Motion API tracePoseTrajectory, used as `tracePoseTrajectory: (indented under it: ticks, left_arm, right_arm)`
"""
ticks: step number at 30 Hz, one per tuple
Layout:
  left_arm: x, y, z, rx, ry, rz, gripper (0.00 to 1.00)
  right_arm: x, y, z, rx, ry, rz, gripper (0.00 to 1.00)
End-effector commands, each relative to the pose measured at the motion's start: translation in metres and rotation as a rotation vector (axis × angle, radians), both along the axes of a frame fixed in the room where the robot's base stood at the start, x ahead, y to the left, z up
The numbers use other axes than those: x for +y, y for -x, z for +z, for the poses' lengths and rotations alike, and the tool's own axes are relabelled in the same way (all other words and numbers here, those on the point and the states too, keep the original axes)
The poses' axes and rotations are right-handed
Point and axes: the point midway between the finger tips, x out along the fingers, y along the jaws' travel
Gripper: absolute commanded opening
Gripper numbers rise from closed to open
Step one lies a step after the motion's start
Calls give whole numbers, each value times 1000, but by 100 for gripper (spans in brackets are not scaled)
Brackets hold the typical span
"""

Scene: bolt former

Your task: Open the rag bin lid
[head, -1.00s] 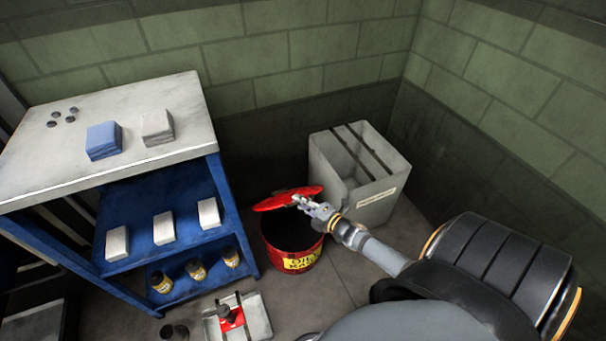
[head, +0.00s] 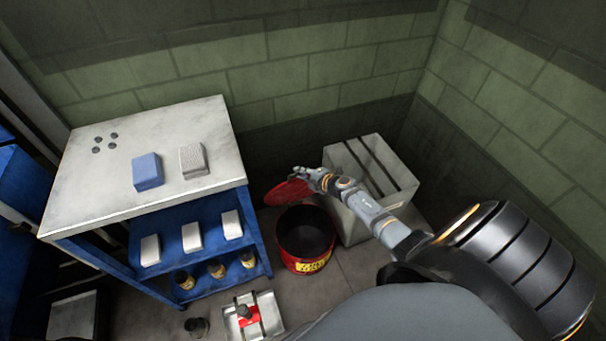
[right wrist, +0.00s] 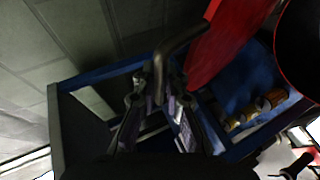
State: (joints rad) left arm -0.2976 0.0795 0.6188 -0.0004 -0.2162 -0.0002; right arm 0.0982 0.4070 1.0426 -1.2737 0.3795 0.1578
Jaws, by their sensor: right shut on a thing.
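The rag bin (head: 308,238) is a red drum with a yellow label, standing on the floor between the blue workbench and a grey box. Its red lid (head: 287,192) stands raised and tilted at the bin's far left side, and the dark inside shows. In the right wrist view the lid (right wrist: 222,45) is at the top, with a dark bent handle (right wrist: 175,45) running down from it. My right gripper (head: 318,178) is at the lid's right edge, and in the wrist view its fingers (right wrist: 158,92) are shut around the handle. My left gripper does not show.
A blue workbench with a pale top (head: 120,185) stands left of the bin, holding blocks and small bottles. A grey slotted box (head: 350,225) stands close on the right. A tray with a red item (head: 265,322) lies on the floor in front.

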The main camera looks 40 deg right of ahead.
Motion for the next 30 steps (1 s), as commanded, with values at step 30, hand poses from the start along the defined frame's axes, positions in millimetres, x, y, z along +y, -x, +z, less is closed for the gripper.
tracePoseTrajectory:
  ticks: [30]
  left_arm:
    - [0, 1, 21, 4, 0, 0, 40]
  right_arm:
    - [-8, -32, 9, -6, -4, -1, 23]
